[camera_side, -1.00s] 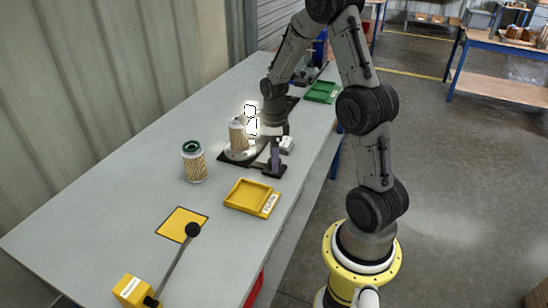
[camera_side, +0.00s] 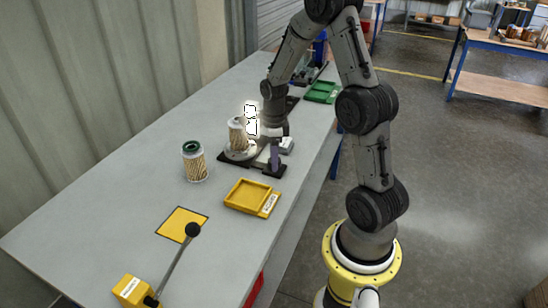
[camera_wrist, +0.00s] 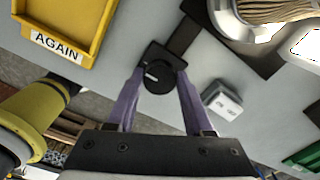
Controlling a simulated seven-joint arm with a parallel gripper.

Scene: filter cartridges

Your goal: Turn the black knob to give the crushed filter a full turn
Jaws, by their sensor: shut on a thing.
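The black knob (camera_wrist: 158,77) sits on a small black block in the wrist view, with a white mark on its top. My gripper (camera_wrist: 160,72) has its two purple fingers on either side of the knob, shut on it. In the side view my gripper (camera_side: 275,158) points down at the front end of the dark base, and the fingers hide the knob. The crushed filter (camera_side: 238,137), pleated and tan with a pale top, stands on the round turntable (camera_side: 236,155) left of my gripper. Part of its pleats (camera_wrist: 275,9) shows in the wrist view.
A bright lit panel (camera_side: 251,120) stands behind the filter. A green-topped filter (camera_side: 194,163) stands apart at left. A small white box (camera_wrist: 222,100) is beside the knob.

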